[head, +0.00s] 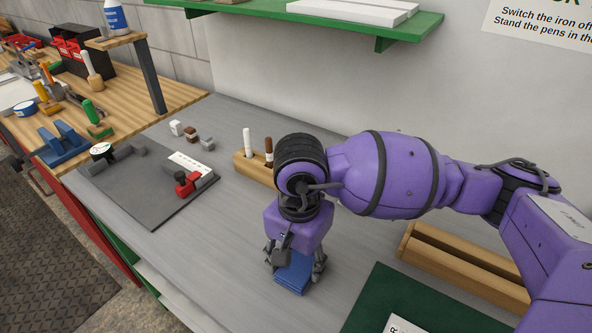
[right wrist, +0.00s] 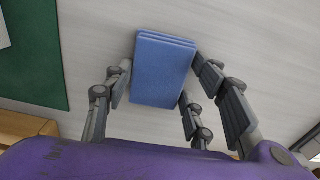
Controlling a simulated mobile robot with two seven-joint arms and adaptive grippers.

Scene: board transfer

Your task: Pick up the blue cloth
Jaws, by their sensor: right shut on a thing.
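The blue cloth (head: 292,275) is a folded, flat-sided stack on the grey bench top, seen in the head view below my right gripper (head: 294,262). In the right wrist view the cloth (right wrist: 163,70) lies between the fingers of my right gripper (right wrist: 158,88), which press on its two sides. The right gripper points down and is shut on the cloth. I cannot tell whether the cloth is lifted off the bench. My left gripper is in neither view.
A dark green mat (head: 400,295) lies to the right, with a slotted wooden block (head: 465,270) behind it. A wooden pen holder (head: 255,170) stands behind my right gripper. A grey board (head: 150,190) with a red clamp (head: 186,183) lies left. Bare bench surrounds the cloth.

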